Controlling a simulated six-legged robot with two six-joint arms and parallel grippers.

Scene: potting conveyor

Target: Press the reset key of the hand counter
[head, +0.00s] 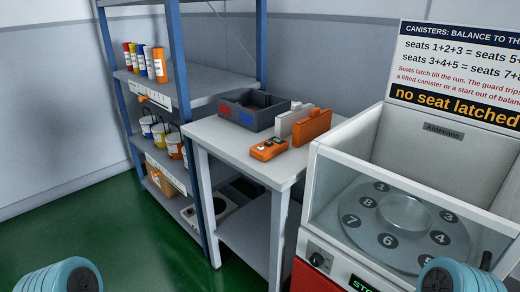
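A small orange handheld device (268,149), which looks like the hand counter, lies flat near the front edge of the grey table. It has a small dark display and a few small keys on top. The keys are too small to tell which is the reset key. Neither of my grippers is in view. Only rounded teal parts of my arms show at the bottom left and bottom right corners, well apart from the device.
A grey bin (252,108) with red and blue labels, a white case (293,121) and an orange case (312,127) stand behind the device. A blue-post shelf (205,88) is left. A canister machine (330,180) with numbered seats is right. Green floor (130,245) is open at front left.

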